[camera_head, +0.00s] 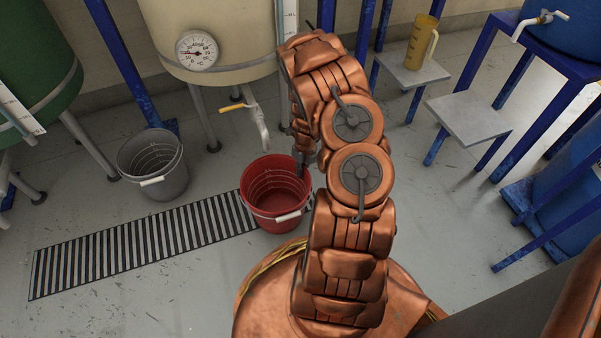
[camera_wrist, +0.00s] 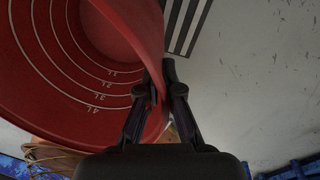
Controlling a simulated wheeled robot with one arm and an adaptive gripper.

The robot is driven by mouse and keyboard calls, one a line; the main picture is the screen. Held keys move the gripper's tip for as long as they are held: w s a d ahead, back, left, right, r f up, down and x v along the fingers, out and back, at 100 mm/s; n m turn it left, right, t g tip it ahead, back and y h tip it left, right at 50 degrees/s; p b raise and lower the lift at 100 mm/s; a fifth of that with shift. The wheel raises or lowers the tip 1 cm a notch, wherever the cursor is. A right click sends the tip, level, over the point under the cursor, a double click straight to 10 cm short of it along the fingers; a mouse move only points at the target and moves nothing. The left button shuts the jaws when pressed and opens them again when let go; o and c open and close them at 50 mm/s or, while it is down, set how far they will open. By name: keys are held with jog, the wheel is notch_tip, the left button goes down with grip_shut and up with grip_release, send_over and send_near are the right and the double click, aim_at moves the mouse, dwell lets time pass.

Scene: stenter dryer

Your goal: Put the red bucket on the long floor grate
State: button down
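The red bucket (camera_head: 268,208), with a white handle grip and level marks inside, appears upright at the right end of the long floor grate (camera_head: 140,245). It overlaps the grate's end in the head view; I cannot tell whether its base touches the floor. In the wrist view the red bucket (camera_wrist: 95,45) fills the left, and the grate's striped end (camera_wrist: 188,22) shows beyond its wall. My gripper (camera_wrist: 161,82) has one finger inside and one outside the bucket's wall, closed against it. In the head view my arm partly hides the gripper (camera_head: 302,165).
A grey bucket (camera_head: 160,177) stands behind the grate. A cream tank (camera_head: 215,40) with a gauge and tap (camera_head: 257,125) stands behind the red bucket. A yellow jug (camera_head: 421,42) sits on a stand at right. The grate's visible slats are clear.

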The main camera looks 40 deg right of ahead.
dwell(0.3)
jog(key=c, duration=1.3)
grip_release()
jog(key=shift+f, duration=0.1)
notch_tip(320, 180, up, 11)
jog(key=d+p, duration=0.2)
jog(key=p, duration=0.2)
jog(key=s+a+r+n+g, duration=0.1)
jog(key=s+a+r+n, duration=0.1)
jog(key=a+r+n, duration=1)
jog(key=s+a+r+n+g, duration=0.2)
jog(key=s+a+r+n, duration=1.1)
jog(key=a+r+n, duration=0.25)
jog(key=s+a+r+n, duration=0.1)
jog(key=s+n, duration=0.2)
jog(key=s+a+r+n+h, duration=0.1)
jog(key=s+n, duration=0.3)
jog(key=s+a+r+n, duration=0.1)
jog(key=s+a+n, duration=0.1)
jog(key=s+n, duration=0.1)
jog(key=shift+s+r+g+p, duration=0.15)
jog(key=shift+s+g+p, duration=0.2)
jog(key=shift+s, duration=0.4)
